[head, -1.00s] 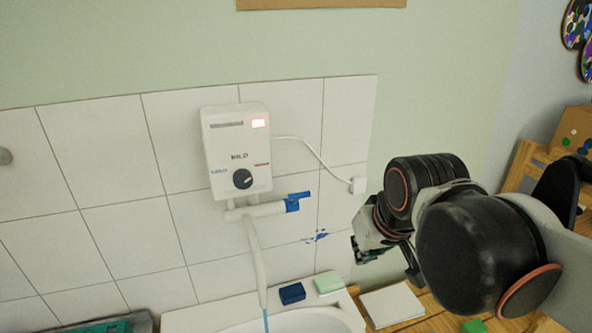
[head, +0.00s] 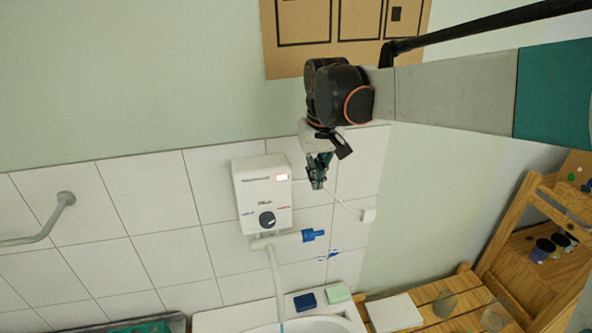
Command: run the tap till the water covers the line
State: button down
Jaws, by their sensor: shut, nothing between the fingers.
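A white water heater (head: 263,193) hangs on the tiled wall, with a lit red display and a black dial. Below it is the tap, a white horizontal pipe with a blue lever (head: 313,235) at its right end. A pale spout (head: 275,280) hangs down toward the white basin (head: 335,325). A thin bluish stream seems to show at the spout's lower end. The basin is mostly cut off, and neither line nor water level is visible. My gripper (head: 318,180) is shut and empty, pointing down, right of the heater and above the lever, apart from it.
A white cord runs from the heater to a plug (head: 369,216), behind my gripper. A dark blue block (head: 305,301) and a green block (head: 338,293) lie on the basin's rim. A wooden slatted bench (head: 440,285) holds clear glasses. A metal rail (head: 45,235) is at left.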

send_over(310, 235)
jog(key=w, duration=0.6)
notch_tip(310, 235, down, 10)
jog(key=s+f, duration=0.1)
jog(key=s+d+f+p, duration=0.1)
jog(key=shift+s+f, duration=0.2)
jog(key=shift+s, duration=0.2)
jog(key=shift+f, duration=0.2)
jog(key=shift+s, duration=0.1)
jog(key=shift+s+d+f+b, duration=0.2)
jog(key=shift+s+f+b, duration=0.5)
jog(key=shift+s, duration=0.1)
jog(key=shift+r, duration=0.15)
